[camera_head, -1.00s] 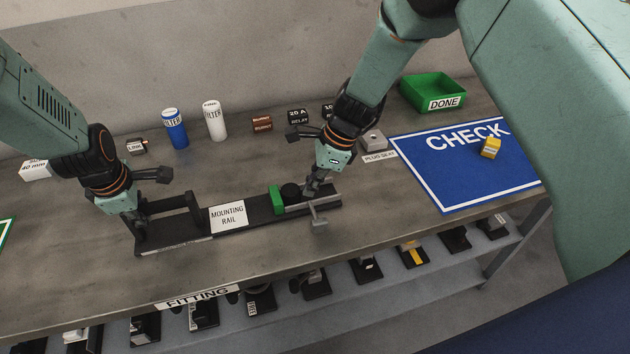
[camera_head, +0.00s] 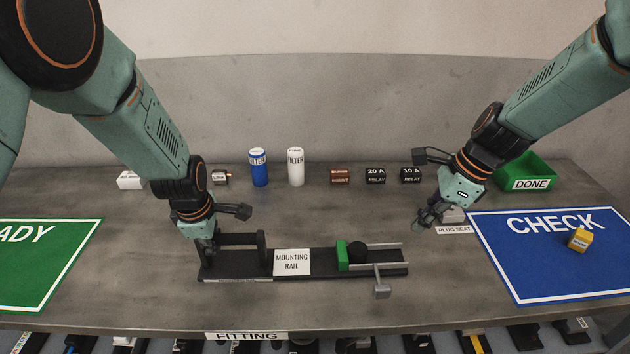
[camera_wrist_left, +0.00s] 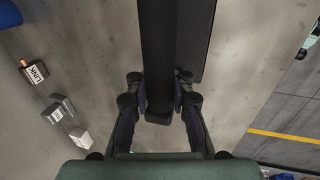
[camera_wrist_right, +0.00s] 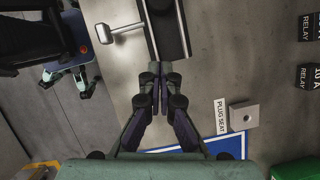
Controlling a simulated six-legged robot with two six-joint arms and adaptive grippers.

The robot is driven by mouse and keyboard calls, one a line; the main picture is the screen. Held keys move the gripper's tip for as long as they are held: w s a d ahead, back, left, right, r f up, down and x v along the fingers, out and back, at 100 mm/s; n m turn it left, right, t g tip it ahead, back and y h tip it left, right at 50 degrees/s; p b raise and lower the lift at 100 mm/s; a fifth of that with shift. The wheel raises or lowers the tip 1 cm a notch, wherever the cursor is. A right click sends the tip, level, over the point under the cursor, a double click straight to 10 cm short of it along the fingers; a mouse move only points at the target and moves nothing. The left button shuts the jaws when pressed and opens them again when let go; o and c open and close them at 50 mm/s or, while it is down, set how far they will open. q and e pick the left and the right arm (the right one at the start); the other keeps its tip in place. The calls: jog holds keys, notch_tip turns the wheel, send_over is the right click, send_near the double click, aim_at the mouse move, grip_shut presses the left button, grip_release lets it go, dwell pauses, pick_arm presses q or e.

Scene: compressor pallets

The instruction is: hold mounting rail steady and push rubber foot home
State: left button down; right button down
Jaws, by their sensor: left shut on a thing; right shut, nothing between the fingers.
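The black mounting rail (camera_head: 235,270) lies on the bench with its white label facing up. A round black piece, seemingly the rubber foot (camera_head: 358,250), sits on its right half against a green block (camera_head: 342,256). My left gripper (camera_head: 207,252) is shut on the rail's left end. The left wrist view shows a dark bar (camera_wrist_left: 158,45) between its fingers, whose grasped part is partly hidden. My right gripper (camera_head: 418,225) is shut and empty, just beyond the rail's right end and apart from it. The right wrist view shows its closed fingers (camera_wrist_right: 158,80) below the rail's end (camera_wrist_right: 168,30).
A grey T-handle (camera_head: 381,290) sticks out from the rail's front. The plug seat (camera_head: 453,215) is close behind my right gripper. The blue CHECK mat (camera_head: 540,275) holds a yellow block (camera_head: 580,239). Filters and relays line the back. The bench front is clear.

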dwell(0.4)
pick_arm(q)
jog(key=c, duration=1.1)
grip_release()
jog(key=shift+r, duration=0.1)
jog(key=v, duration=1.1)
jog(key=shift+r, duration=0.4)
jog(key=shift+s, duration=0.15)
